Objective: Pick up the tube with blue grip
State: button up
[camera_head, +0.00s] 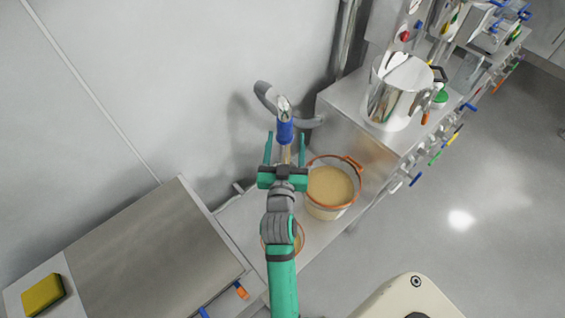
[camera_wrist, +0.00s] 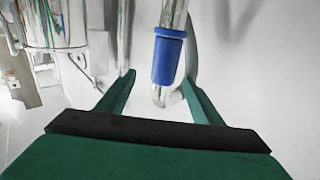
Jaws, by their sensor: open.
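The tube with the blue grip (camera_head: 285,131) stands out near the wall in the head view, just beyond my gripper (camera_head: 285,140). It is a shiny metal tube with a blue sleeve, and a grey hose curves beside it. In the wrist view the blue sleeve (camera_wrist: 167,60) is upright, slightly right of centre. My gripper (camera_wrist: 157,82) is open, with its two green fingers apart. The tube's lower end appears between the fingertips, and the blue sleeve is above them. I cannot tell whether a finger touches the tube.
A bucket of tan material with an orange rim (camera_head: 309,206) stands right of my gripper. A large steel pot (camera_head: 392,95) is on the counter at the right. A steel cabinet (camera_head: 150,250) with a yellow sponge (camera_head: 42,294) beside it lies left. The wall is close behind the tube.

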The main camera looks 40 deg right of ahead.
aim_at(284, 129)
jog(key=shift+w+a+x, duration=0.1)
jog(key=shift+x, duration=1.15)
jog(key=shift+w+a+x, duration=0.1)
jog(key=shift+x, duration=1.2)
jog(key=shift+w+a+x, duration=0.1)
jog(key=shift+a+x, duration=0.05)
jog(key=shift+x, duration=1.1)
grip_shut()
